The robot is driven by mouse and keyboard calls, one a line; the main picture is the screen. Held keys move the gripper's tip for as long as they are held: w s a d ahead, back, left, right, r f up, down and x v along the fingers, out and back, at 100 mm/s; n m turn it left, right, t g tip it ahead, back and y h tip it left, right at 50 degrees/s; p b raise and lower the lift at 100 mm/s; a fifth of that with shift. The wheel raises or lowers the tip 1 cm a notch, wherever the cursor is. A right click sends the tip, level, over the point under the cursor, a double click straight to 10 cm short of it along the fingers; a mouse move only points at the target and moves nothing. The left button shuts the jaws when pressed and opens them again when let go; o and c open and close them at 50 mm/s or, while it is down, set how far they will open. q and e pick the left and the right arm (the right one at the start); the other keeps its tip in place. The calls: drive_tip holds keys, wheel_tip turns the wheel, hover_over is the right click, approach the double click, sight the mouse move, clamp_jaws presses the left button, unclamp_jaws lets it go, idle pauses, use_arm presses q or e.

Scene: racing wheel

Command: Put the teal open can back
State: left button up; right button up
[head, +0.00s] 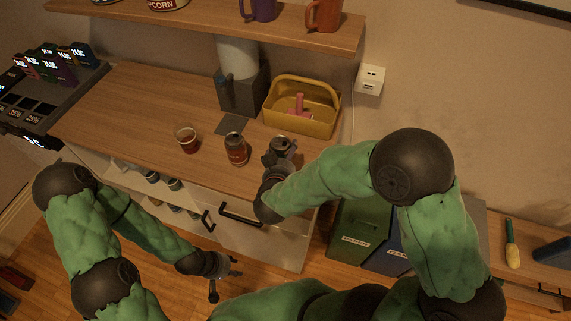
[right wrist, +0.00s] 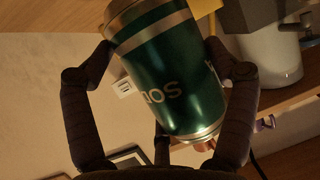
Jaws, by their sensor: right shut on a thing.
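The teal can (right wrist: 160,75), with silver bands and pale lettering, fills the middle of the right wrist view. It is tilted in that view, and I cannot see whether its top is open. My right gripper (right wrist: 155,65) is shut on it, one finger on each side. In the head view my right gripper (head: 281,150) is over the right part of the counter, largely hiding the can. I cannot tell whether the can touches the counter. My left gripper (head: 226,279) hangs low in front of the cabinet, empty, its fingers apart.
On the counter (head: 130,110) stand a red-brown can (head: 236,149), a cup of dark drink (head: 187,139), a grey machine (head: 240,92) and a yellow caddy (head: 300,120). A dark square mat (head: 232,124) lies bare. A shelf (head: 200,32) hangs above. A green bin (head: 358,235) stands right of the cabinet.

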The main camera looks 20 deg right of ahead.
drive_tip(key=shift+w+d+f+b, duration=0.2)
drive_tip(key=shift+w+f, duration=0.2)
drive_tip(key=shift+f, duration=0.15)
drive_tip(key=shift+w+d+f+b, duration=0.15)
drive_tip(key=shift+w+f, duration=0.2)
drive_tip(key=shift+f, duration=0.2)
wheel_tip(320, 180, down, 3)
drive_tip(key=shift+w+f+b, duration=0.1)
drive_tip(key=shift+w+b, duration=0.05)
drive_tip(key=shift+b, duration=0.75)
drive_tip(key=o, duration=1)
drive_tip(key=shift+f, duration=0.1)
